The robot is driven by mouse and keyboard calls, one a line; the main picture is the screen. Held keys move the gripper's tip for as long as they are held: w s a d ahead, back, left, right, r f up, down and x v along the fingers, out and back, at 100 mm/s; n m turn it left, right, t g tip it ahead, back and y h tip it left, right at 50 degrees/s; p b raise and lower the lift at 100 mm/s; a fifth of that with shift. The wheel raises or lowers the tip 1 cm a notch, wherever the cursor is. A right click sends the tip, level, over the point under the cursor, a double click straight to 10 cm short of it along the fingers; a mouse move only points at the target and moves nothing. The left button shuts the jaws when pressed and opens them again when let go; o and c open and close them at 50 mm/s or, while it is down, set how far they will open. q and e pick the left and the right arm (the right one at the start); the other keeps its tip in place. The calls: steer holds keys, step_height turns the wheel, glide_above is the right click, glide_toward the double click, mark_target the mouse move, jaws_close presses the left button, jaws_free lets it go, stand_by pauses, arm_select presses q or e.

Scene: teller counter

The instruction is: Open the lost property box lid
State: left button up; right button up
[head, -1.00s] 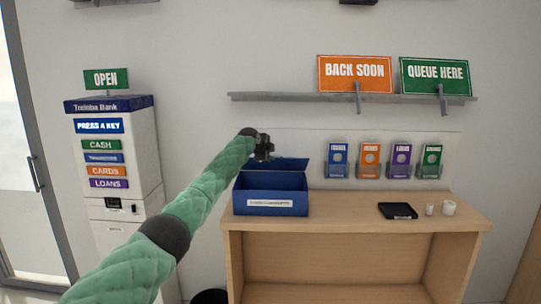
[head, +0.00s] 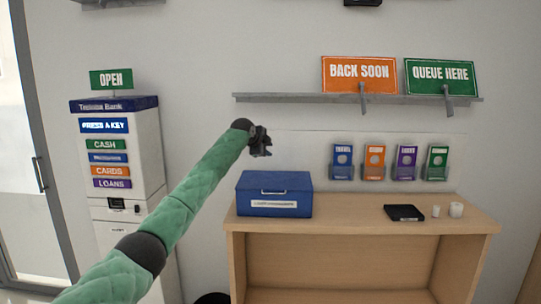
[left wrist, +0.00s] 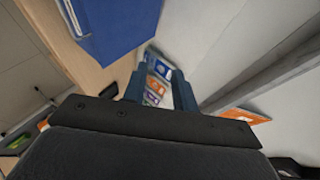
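The blue lost property box (head: 274,203) stands on the left end of the wooden counter, with a white label on its front. The box also shows at the top of the left wrist view (left wrist: 118,28). My left gripper (head: 262,142) is in the air above the box, near the wall, and does not touch the lid. In the left wrist view its two fingers (left wrist: 160,88) stand apart with nothing between them. My right gripper is in neither view.
The wooden counter (head: 370,212) holds a black tablet-like device (head: 404,213) and two small white cups at the right. Leaflet holders (head: 374,163) hang on the wall behind. A grey shelf (head: 300,98) with signs is above. A bank machine (head: 125,150) stands left.

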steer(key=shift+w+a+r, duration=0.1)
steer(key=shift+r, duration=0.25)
